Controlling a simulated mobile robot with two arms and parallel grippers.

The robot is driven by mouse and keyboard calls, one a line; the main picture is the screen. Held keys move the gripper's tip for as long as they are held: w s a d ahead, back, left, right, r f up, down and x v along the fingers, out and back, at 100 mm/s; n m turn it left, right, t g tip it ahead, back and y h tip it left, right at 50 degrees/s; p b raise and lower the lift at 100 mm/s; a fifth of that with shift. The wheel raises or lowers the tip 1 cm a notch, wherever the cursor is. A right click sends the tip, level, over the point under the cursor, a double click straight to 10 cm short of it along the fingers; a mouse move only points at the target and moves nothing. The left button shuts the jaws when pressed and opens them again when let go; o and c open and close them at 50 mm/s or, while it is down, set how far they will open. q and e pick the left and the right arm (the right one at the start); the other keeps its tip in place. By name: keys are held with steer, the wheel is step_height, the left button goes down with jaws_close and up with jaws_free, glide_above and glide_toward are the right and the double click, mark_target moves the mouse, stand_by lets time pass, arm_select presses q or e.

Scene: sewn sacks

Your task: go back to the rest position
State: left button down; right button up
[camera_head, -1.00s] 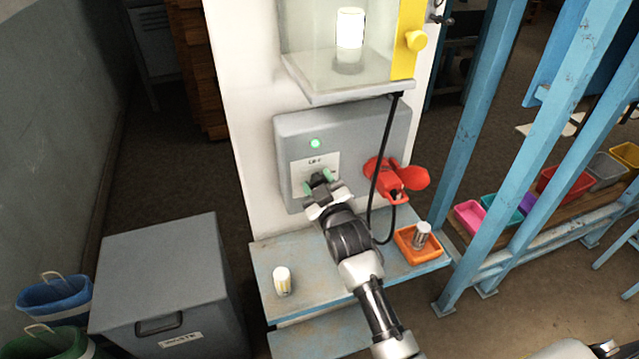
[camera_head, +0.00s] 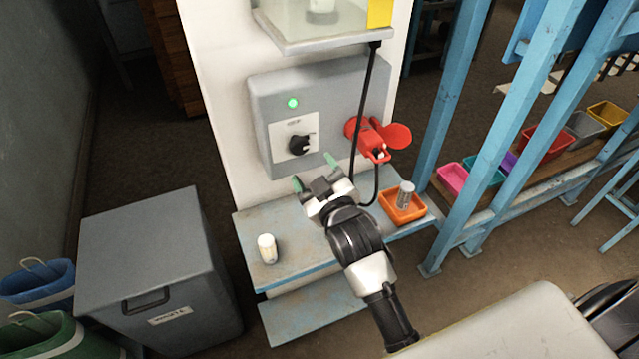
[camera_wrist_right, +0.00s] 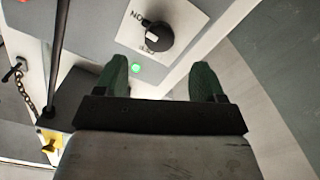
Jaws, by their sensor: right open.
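My right gripper (camera_head: 315,180) is open and empty in front of the grey control box (camera_head: 262,120). Its two green-tipped fingers also show apart in the right wrist view (camera_wrist_right: 163,82). The black rotary knob (camera_head: 299,144) on the box's white plate stands clear of the fingers, above and to their left in the head view. The knob also shows in the right wrist view (camera_wrist_right: 157,36), beyond the fingertips. A green lamp (camera_head: 293,103) glows above the plate. My left gripper is out of view.
A blue shelf (camera_head: 300,268) below holds a white cylinder (camera_head: 267,249) and an orange tray (camera_head: 389,209) with a grey cylinder (camera_head: 405,195). A red clamp-like device (camera_head: 368,139) and a black cable (camera_head: 362,110) are close on the right. A grey waste bin (camera_head: 150,255) stands left.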

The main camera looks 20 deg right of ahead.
steer(key=shift+s, duration=1.05)
steer(key=shift+f, duration=0.1)
steer(key=s+d+f+m+g, duration=0.2)
steer(key=s+f+g, duration=0.5)
steer(key=s, duration=0.5)
steer(key=s+d+f+m+g, duration=0.1)
steer(key=s+f+m+g, duration=0.1)
steer(key=s+f+g, duration=0.7)
steer(key=s+f+b, duration=0.1)
steer(key=s+f, duration=0.1)
steer(key=f, duration=1)
steer(key=s+f+b, duration=0.1)
steer(key=s+f, duration=0.1)
steer(key=f, duration=1.1)
steer(key=s+d+f+g+b, duration=0.1)
steer(key=s+d+f+b, duration=0.1)
steer(key=s+f, duration=1.4)
step_height(320, 180, down, 2)
steer(key=shift+d+f+n+h, duration=0.3)
steer(key=shift+d+n, duration=0.1)
steer(key=shift+d, duration=0.15)
